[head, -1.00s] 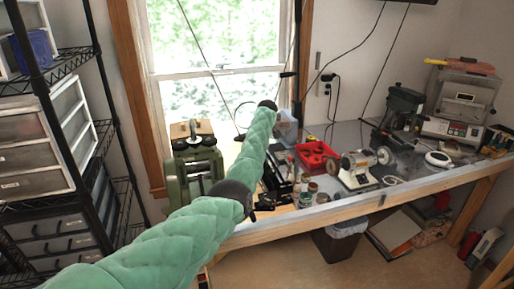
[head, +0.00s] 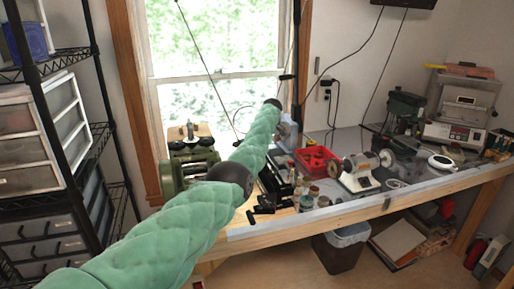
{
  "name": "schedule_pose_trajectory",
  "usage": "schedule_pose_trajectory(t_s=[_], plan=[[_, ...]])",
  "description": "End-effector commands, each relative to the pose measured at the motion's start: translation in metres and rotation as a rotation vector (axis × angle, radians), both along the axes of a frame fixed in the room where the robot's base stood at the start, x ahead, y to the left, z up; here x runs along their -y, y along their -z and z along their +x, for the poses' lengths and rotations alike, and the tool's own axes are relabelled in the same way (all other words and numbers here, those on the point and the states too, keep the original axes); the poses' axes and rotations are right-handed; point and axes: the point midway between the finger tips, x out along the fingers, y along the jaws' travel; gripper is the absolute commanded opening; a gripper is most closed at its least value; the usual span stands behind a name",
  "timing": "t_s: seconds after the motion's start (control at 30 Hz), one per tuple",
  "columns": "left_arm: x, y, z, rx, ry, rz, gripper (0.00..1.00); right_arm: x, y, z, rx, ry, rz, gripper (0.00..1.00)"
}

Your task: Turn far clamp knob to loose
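I cannot pick out a clamp knob with certainty. A green metal machine with rollers (head: 178,170) stands at the left end of the bench, partly behind my arm. A small metal fitting (head: 190,132) shows above it by a wooden board. My arm in its green quilted sleeve comes in from the lower left and reaches over the bench to a dark joint near the window. No gripper fingers show at its far end. My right arm and gripper do not show.
The workbench (head: 345,204) holds a red tray (head: 312,159), a bench polisher (head: 360,172), several jars and a drill press (head: 400,112). A wire shelf with drawers (head: 40,140) stands at the left. A bin (head: 340,248) stands under the bench.

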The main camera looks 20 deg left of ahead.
Motion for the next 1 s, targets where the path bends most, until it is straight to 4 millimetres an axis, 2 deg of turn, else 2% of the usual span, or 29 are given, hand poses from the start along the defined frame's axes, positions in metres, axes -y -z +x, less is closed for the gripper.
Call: schedule_pose_trajectory(t_s=[0.5, 0.53, 0.6, 1.0], plan=[[0.0005, -0.0016, 0.0006, 0.002, -0.011, -0.001, 0.06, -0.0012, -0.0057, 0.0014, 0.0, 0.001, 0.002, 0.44], [0.0005, -0.0016, 0.0006, 0.002, -0.011, -0.001, 0.34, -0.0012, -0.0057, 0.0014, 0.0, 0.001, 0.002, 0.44], [0.0005, -0.0014, 0.0005, 0.002, -0.011, -0.001, 0.48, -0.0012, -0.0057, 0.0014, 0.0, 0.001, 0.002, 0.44], [0.0025, -0.0045, 0.0001, 0.002, -0.01, -0.001, 0.5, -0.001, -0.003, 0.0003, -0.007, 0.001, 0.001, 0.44]])
